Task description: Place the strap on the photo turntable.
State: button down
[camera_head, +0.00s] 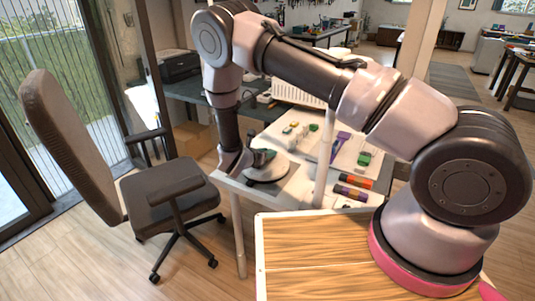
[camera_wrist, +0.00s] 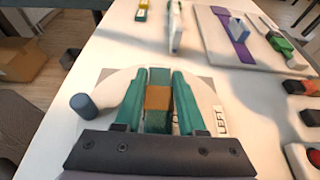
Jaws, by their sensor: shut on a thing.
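The strap (camera_wrist: 158,122) is a green piece with an orange band around its middle. It sits between the two teal fingers of my gripper (camera_wrist: 159,92), which is shut on it. The photo turntable (camera_wrist: 112,92) is a round white disc on a grey square, directly below the fingers in the wrist view. In the head view, my gripper (camera_head: 264,157) is low over the turntable (camera_head: 268,177) at the near left part of the white table. I cannot tell whether the strap touches the disc. The fingers and dark gripper body hide part of the disc.
A blue cylinder (camera_wrist: 83,104) stands left of the disc, and a "LEFT" label (camera_wrist: 220,121) lies at its right. A board with a purple piece (camera_wrist: 234,36) and several small items are farther right. An office chair (camera_head: 165,195) stands left of the table.

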jog(key=shift+f, duration=0.25)
jog(key=c, duration=0.5)
grip_release()
jog(key=shift+r, duration=0.15)
jog(key=v, duration=1.2)
jog(key=shift+a, duration=0.1)
